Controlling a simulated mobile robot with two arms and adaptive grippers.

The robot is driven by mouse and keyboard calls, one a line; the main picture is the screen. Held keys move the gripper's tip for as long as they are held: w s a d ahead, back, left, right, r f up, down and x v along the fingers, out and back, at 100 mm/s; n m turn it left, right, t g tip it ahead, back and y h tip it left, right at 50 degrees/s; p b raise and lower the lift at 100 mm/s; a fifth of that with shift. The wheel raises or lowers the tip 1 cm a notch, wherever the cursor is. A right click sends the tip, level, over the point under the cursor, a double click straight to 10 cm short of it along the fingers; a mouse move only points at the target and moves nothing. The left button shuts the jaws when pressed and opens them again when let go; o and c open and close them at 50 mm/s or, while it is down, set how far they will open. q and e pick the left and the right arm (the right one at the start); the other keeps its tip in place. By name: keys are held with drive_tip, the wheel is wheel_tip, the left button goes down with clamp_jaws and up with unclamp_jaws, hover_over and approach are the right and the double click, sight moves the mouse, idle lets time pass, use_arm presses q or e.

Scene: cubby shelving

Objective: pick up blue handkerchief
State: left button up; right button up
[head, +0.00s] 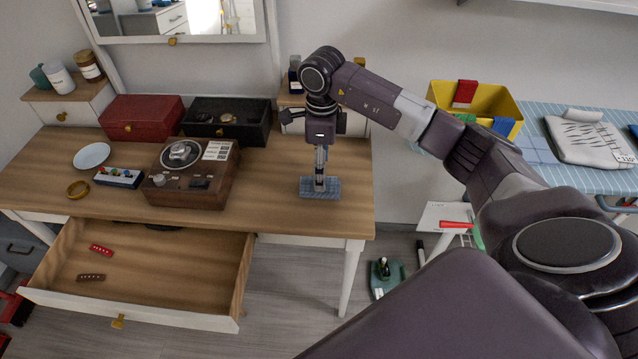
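A folded blue cloth that looks like the blue handkerchief (332,189) lies flat near the right end of the wooden desk. My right gripper (320,184) points straight down over it, with its fingertips at the cloth's middle. The fingers hide part of the cloth and appear as one narrow column, so I cannot tell whether they are open or shut on it. The cloth appears to rest on the desk. My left gripper is not in view.
The desk (270,205) also holds a brown turntable (192,190), a red box (141,118) and a black box (228,120). Its drawer (140,303) is pulled open.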

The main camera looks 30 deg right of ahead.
wheel_tip(320, 180, down, 4)
drive_tip(key=shift+w+a+p, duration=0.1)
drive_tip(key=shift+p, duration=0.4)
drive_tip(key=shift+f, duration=0.6)
drive_tip(key=shift+c, duration=0.8)
drive_tip(key=c, duration=0.7)
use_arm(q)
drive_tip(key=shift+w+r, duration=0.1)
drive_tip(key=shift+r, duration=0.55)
use_arm(e)
drive_tip(key=shift+c, duration=0.9)
drive_tip(key=shift+r, duration=0.1)
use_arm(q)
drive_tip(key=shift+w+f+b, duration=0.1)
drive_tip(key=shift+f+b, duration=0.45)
use_arm(e)
wheel_tip(320, 180, up, 20)
